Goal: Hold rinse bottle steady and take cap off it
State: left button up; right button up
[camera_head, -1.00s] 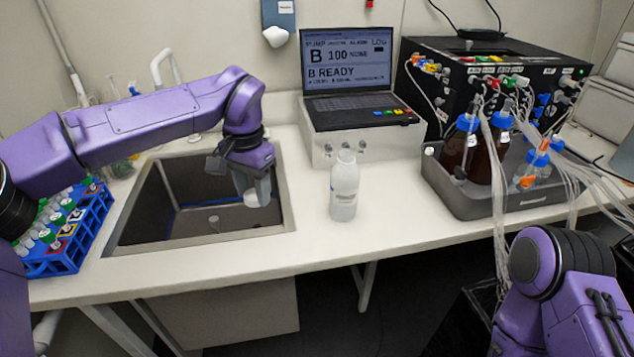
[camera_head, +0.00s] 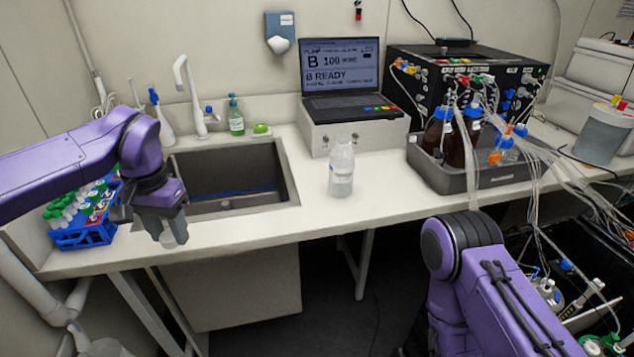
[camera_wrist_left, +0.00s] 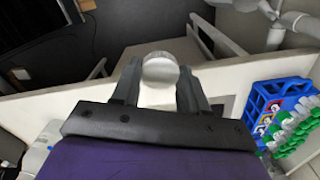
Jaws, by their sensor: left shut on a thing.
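The rinse bottle (camera_head: 342,168) stands upright on the counter, right of the sink, in the head view. It is pale and translucent, with a narrow neck, and nothing touches it. My left gripper (camera_head: 170,236) is left of it, near the counter's front edge by the sink's front left corner. It is shut on a small, white, round-ended piece that looks like a cap (camera_wrist_left: 160,72), seen between the fingers in the left wrist view. My right arm shows at lower right in the head view, but its gripper is out of sight.
The sink (camera_head: 235,212) lies between my left gripper and the bottle. A blue rack (camera_head: 82,238) of green-capped tubes stands at left. Behind the bottle is a laptop (camera_head: 340,70) on a white box. A grey tray (camera_head: 470,182) with brown bottles and tubing is at right.

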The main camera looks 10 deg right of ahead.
aim_at(342, 157)
jog(key=u, duration=0.2)
jog(key=i, duration=1.25)
jog(key=z, duration=2.4)
jog(key=i, duration=0.2)
jog(key=u, duration=0.1)
